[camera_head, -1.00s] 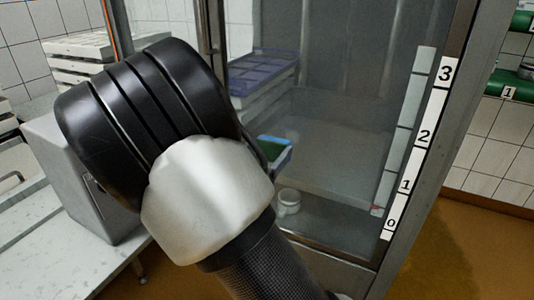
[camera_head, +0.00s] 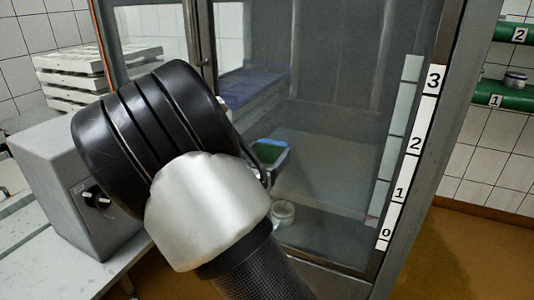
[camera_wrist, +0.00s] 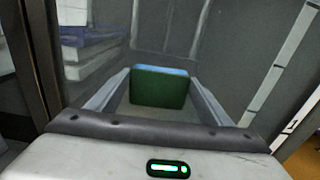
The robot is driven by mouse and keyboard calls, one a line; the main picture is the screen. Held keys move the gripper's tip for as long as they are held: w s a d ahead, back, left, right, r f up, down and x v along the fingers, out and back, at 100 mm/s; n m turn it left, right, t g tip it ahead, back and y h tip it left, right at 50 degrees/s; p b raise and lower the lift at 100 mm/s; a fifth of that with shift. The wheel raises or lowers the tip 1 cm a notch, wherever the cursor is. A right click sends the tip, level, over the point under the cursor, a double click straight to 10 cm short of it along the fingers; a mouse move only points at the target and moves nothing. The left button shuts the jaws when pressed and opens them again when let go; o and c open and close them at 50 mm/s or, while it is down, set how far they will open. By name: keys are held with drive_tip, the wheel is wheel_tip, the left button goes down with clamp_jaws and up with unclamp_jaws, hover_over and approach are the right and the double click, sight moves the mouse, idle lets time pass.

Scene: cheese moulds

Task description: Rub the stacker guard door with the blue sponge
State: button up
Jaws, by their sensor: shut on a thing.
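The blue sponge (camera_wrist: 160,88) shows in the wrist view with a dark green face towards me and a blue strip along its top. My gripper (camera_wrist: 158,86) is shut on it, one grey finger on each side. The stacker guard door (camera_head: 335,100) is a large grey, see-through panel in a metal frame, with a dark upright handle at its left. The sponge is in front of the panel; I cannot tell whether it touches. In the head view my wrist hides most of the gripper. A green patch with a pale blue edge shows just right of my wrist.
A number strip (camera_head: 410,150) marked 0 to 3 runs up the door's right side. A grey box with knobs (camera_head: 65,185) stands on the bench at left, below stacked white moulds (camera_head: 95,70).

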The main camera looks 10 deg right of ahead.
drive_tip(key=shift+x, duration=1)
drive_tip(key=s+d, duration=0.2)
drive_tip(key=d, duration=0.1)
drive_tip(key=shift+s+d, duration=0.15)
drive_tip(key=shift+s, duration=0.1)
idle(0.4)
drive_tip(key=shift+w, duration=0.1)
drive_tip(key=shift+w+a+r+p, duration=0.1)
drive_tip(key=shift+w+a+p, duration=0.1)
drive_tip(key=shift+w+a, duration=0.3)
drive_tip(key=shift+w+a+r+p, duration=0.1)
drive_tip(key=shift+w+a+p, duration=0.2)
drive_tip(key=shift+a, duration=0.4)
drive_tip(key=shift+w+a, duration=0.5)
drive_tip(key=shift+a, duration=0.05)
drive_tip(key=shift+c, duration=0.3)
drive_tip(key=shift+s+a+f, duration=0.1)
